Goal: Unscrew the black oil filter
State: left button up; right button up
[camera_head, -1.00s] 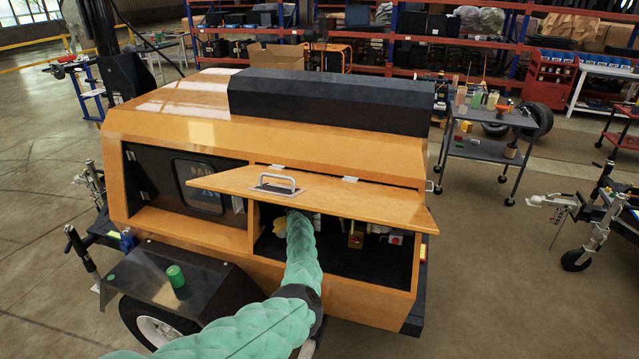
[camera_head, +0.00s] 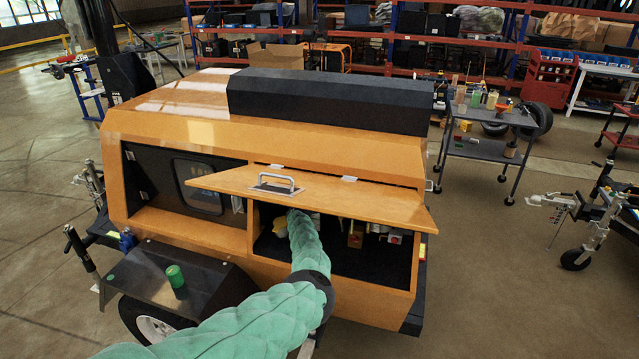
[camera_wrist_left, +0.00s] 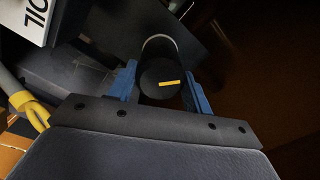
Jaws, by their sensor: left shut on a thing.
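The black oil filter (camera_wrist_left: 160,76) shows in the left wrist view, a dark cylinder with a yellow mark on its end face. My left gripper (camera_wrist_left: 160,88) has its two blue fingers on either side of the filter and is shut on it. A silver ring shows at the filter's far end. In the head view my green-sleeved left arm reaches into the open compartment (camera_head: 375,270) of the orange light tower (camera_head: 160,140). The left gripper and the filter are hidden there. My right gripper is not in view.
The raised orange door (camera_head: 330,197) hangs above the compartment opening. A green can (camera_head: 175,276) stands on the fender (camera_head: 205,292).

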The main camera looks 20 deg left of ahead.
pick_arm(q)
jog(key=shift+w+a+r, duration=0.1)
jog(key=shift+a+r, duration=0.05)
jog(key=shift+r, duration=0.2)
jog(key=shift+f, duration=0.1)
jog(key=shift+a+n, duration=0.2)
jog(key=shift+n, duration=0.3)
jog(key=shift+d+n, duration=0.15)
jog(key=shift+n, duration=0.15)
jog(key=shift+a+n, duration=0.2)
jog(key=shift+n, duration=0.1)
jog(key=shift+d, duration=0.1)
jog(key=shift+d+f+n, duration=0.1)
jog(key=shift+f+n, duration=0.05)
jog(key=shift+n, duration=0.25)
